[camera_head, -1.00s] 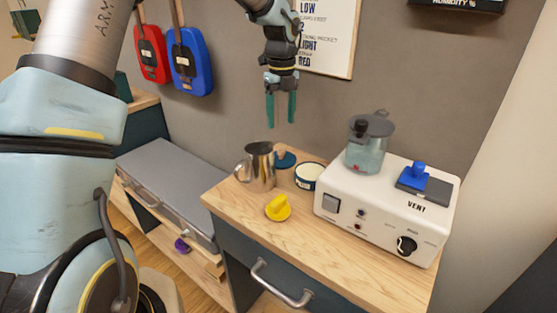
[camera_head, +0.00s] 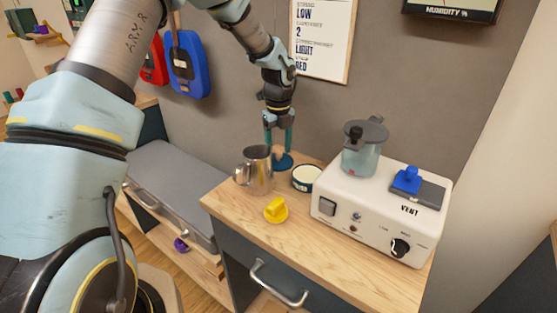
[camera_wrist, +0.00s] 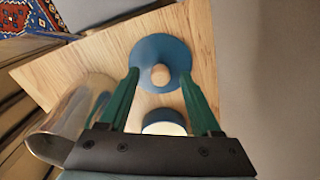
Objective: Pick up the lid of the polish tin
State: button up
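The lid (camera_head: 284,163) is a dark blue disc with a round wooden knob, on the wooden top behind the steel jug. In the wrist view the lid (camera_wrist: 160,48) lies ahead, its knob (camera_wrist: 160,75) between my fingertips with a gap on each side. My gripper (camera_head: 278,150) is open, pointing down at the lid, with green fingers; the wrist view shows its fingers (camera_wrist: 160,78) apart and empty. An open blue tin with a pale top (camera_head: 306,180), which looks like the polish tin, stands right of the lid; it also shows in the wrist view (camera_wrist: 163,128).
A steel jug (camera_head: 257,172) stands close left of the lid. A white machine (camera_head: 370,220) with a clear pot (camera_head: 362,157) is to the right. A yellow knob-like piece (camera_head: 276,210) lies in front. The wall (camera_head: 330,118) rises close behind.

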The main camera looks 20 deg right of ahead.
grip_shut()
dwell(0.3)
dwell(0.3)
